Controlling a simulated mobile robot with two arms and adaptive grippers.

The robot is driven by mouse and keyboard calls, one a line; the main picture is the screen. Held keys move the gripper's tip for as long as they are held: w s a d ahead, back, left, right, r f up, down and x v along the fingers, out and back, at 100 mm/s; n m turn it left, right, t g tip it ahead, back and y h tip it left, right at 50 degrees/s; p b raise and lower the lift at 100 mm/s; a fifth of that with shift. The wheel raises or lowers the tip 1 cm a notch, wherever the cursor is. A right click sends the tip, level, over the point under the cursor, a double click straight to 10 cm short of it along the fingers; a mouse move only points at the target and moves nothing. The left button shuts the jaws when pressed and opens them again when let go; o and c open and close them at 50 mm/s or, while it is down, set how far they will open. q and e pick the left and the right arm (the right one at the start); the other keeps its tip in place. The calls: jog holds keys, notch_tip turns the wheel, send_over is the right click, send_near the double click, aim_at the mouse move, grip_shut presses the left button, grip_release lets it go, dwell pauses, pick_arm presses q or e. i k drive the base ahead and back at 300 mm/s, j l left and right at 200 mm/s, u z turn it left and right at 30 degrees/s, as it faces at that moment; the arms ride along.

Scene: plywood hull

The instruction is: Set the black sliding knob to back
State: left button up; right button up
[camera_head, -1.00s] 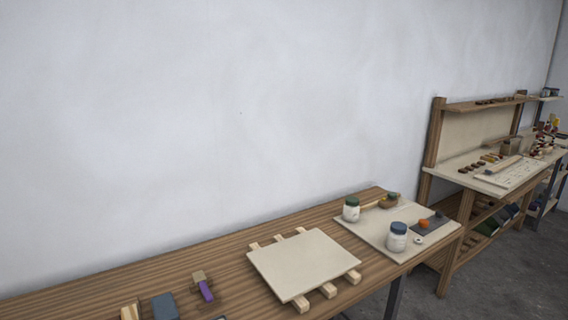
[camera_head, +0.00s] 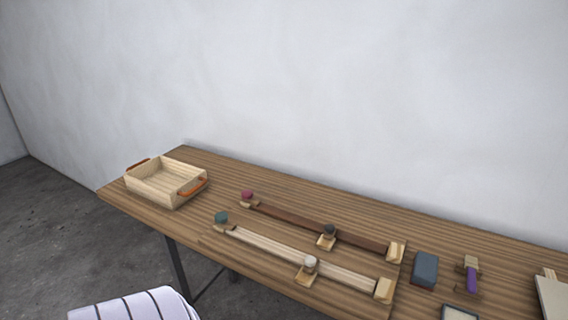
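The black sliding knob (camera_head: 329,230) sits on a small light wooden block on the dark brown rail (camera_head: 285,218), right of the rail's middle. The rail runs slantwise along the bench. A pale rail (camera_head: 270,247) lies in front of it, with a whitish knob (camera_head: 310,262) on a similar block. Light end blocks close the right ends. Neither of my grippers is in view.
The wooden bench (camera_head: 232,178) stands against a pale wall. A wooden tray (camera_head: 166,184) with orange handles is at its left. Right of the rails lie a blue-grey block (camera_head: 425,269) and a purple-handled tool (camera_head: 471,277). A white striped thing (camera_head: 135,305) is below the bench's front.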

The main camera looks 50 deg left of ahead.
aim_at(329, 229)
jog(key=u, duration=1.45)
